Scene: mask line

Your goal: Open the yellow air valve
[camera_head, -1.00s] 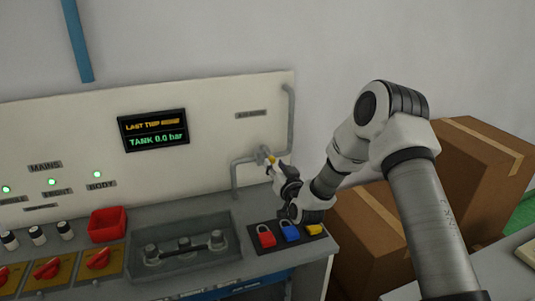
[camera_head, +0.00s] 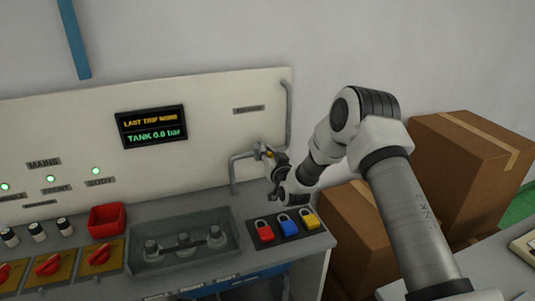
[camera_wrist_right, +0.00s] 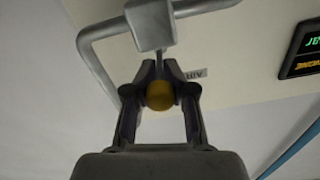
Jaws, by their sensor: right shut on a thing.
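The yellow air valve is mostly hidden in the head view, with a bit of its yellow handle (camera_head: 268,153) showing at the grey pipe (camera_head: 241,158) on the panel's right side. In the right wrist view its round yellow knob (camera_wrist_right: 160,95) sits between my fingertips, below a grey valve block (camera_wrist_right: 152,24). My right gripper (camera_head: 274,160) is shut on the yellow knob; its two fingers (camera_wrist_right: 160,88) also show in the wrist view. The display (camera_head: 152,127) reads TANK 0.0 bar. My left gripper is not in view.
Red (camera_head: 264,231), blue (camera_head: 288,226) and yellow (camera_head: 309,219) padlocks lie on a dark mat below the valve. A red bin (camera_head: 106,219) and a grey tray (camera_head: 135,262) stand to the left. Cardboard boxes (camera_head: 463,165) are at the right.

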